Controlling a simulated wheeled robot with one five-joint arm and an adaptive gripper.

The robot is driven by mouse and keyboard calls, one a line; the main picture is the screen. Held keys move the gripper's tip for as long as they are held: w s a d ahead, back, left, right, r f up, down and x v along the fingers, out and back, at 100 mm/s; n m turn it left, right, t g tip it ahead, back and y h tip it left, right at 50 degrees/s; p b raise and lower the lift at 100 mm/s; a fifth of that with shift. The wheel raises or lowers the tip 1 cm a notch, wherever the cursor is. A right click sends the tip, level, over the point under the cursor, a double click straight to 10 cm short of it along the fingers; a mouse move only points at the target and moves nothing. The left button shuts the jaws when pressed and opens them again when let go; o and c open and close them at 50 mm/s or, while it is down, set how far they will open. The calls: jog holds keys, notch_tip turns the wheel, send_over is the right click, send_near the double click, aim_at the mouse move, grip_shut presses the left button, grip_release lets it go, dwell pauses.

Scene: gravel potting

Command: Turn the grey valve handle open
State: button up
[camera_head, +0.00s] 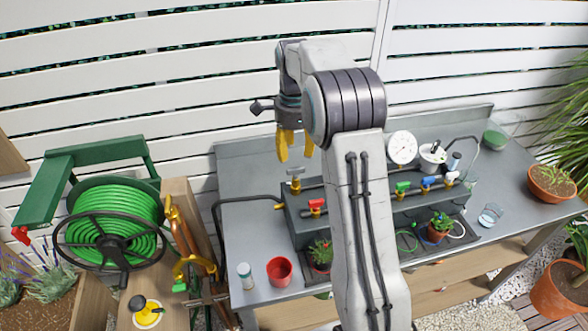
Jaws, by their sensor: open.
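The grey valve handle (295,171) sits on a yellow-based valve at the back left of the dark grey manifold block (300,226) on the bench. My gripper (295,156) has yellow fingers that point down, spread apart and empty. In the picture they are just above the grey handle; I cannot tell how large the gap in depth is. My arm hides the middle of the manifold.
A red-handled valve (317,204) is close in front. Green (402,187), blue (427,181) and white (451,176) handles stand right of my arm. A pressure gauge (402,147) stands behind. A red pot (280,270) is on the bench's front left.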

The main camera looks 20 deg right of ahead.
aim_at(294, 169)
jog(key=shift+f, duration=3.6)
jog(key=shift+o, duration=0.2)
grip_shut()
